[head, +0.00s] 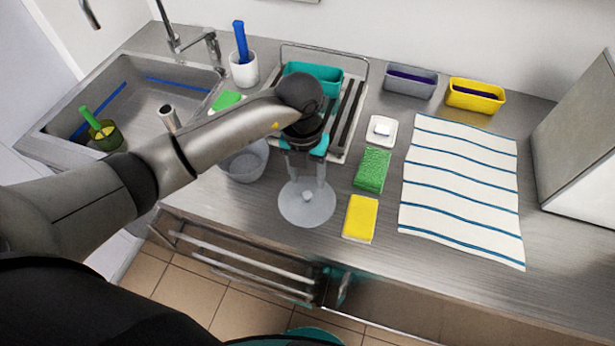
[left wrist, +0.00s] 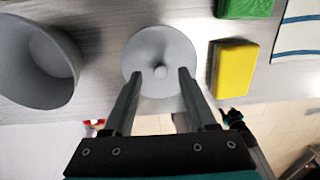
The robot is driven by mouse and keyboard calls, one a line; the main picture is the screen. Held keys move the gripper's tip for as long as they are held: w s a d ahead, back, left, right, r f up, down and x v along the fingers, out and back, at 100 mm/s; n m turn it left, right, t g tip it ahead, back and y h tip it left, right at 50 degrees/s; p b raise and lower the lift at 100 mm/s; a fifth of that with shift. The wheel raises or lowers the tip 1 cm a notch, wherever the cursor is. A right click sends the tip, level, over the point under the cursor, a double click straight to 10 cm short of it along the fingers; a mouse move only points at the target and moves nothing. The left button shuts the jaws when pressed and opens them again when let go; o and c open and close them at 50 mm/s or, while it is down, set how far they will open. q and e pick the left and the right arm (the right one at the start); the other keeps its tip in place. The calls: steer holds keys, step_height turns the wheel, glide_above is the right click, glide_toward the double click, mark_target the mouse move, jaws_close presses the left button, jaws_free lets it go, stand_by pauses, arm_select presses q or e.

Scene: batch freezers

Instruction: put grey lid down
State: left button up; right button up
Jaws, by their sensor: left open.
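The grey lid (head: 307,207) is a round disc with a small knob in its middle. It lies on the steel counter near the front edge, and it also shows in the left wrist view (left wrist: 150,48). My left gripper (head: 306,182) points down over the lid. In the left wrist view its two fingers (left wrist: 158,76) are apart, with the knob between and just beyond the tips. The fingers do not appear to touch the knob.
A grey bowl (head: 243,171) stands left of the lid, close by. A yellow sponge (head: 360,218) and a green sponge (head: 372,170) lie to the right. A dish rack (head: 350,125) is behind, a striped towel (head: 461,190) further right, and the sink (head: 140,90) at left.

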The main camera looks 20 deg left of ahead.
arm_select(q)
step_height(320, 180, up, 10)
steer(key=shift+a+r, duration=0.25)
steer(key=shift+a, duration=0.1)
stand_by(0.4)
